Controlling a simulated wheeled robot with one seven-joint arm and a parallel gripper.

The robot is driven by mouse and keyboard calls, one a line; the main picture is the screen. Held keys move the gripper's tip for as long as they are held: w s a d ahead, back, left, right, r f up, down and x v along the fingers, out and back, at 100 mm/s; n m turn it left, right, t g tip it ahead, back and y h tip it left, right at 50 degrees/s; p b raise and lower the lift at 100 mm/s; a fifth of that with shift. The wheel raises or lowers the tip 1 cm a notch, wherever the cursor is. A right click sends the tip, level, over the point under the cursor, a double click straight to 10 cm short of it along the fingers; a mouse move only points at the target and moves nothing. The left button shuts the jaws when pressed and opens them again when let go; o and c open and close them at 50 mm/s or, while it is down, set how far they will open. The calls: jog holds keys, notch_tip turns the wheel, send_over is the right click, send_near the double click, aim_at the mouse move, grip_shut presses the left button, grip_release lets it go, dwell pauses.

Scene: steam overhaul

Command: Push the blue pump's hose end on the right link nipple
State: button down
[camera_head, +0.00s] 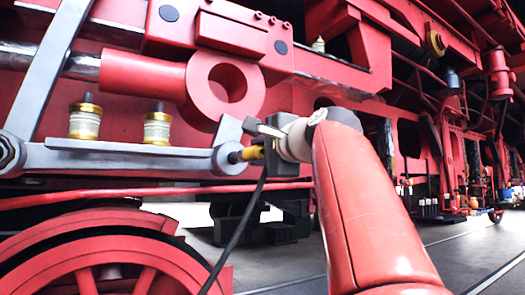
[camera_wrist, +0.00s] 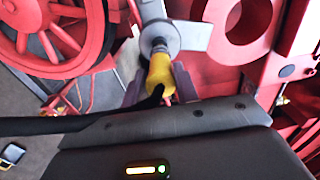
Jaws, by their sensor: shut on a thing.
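My gripper (camera_head: 258,145) is shut on the yellow hose end (camera_head: 250,153) at the right end of the grey link (camera_head: 130,158). The hose end also shows between the fingers in the wrist view (camera_wrist: 160,72). Its tip points at the right link nipple (camera_wrist: 159,46), roughly in line with it, and meets it or is very close. I cannot tell how far it is on. The black hose (camera_head: 238,232) hangs down from the gripper, and it runs off to the left in the wrist view (camera_wrist: 60,126). I cannot make out the blue pump for certain.
Two brass-capped oil cups (camera_head: 85,120) (camera_head: 157,127) stand above the link. A red cylinder with a ring end (camera_head: 225,85) is above my gripper. A red spoked wheel (camera_head: 105,255) is below the link. Open grey floor (camera_head: 450,240) lies at the right.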

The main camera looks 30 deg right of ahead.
jog(key=shift+w, duration=0.5)
jog(key=shift+w+p, duration=0.65)
jog(key=shift+w, duration=0.05)
jog(key=shift+w, duration=0.55)
jog(key=c, duration=1)
grip_release()
jog(key=shift+o, duration=0.2)
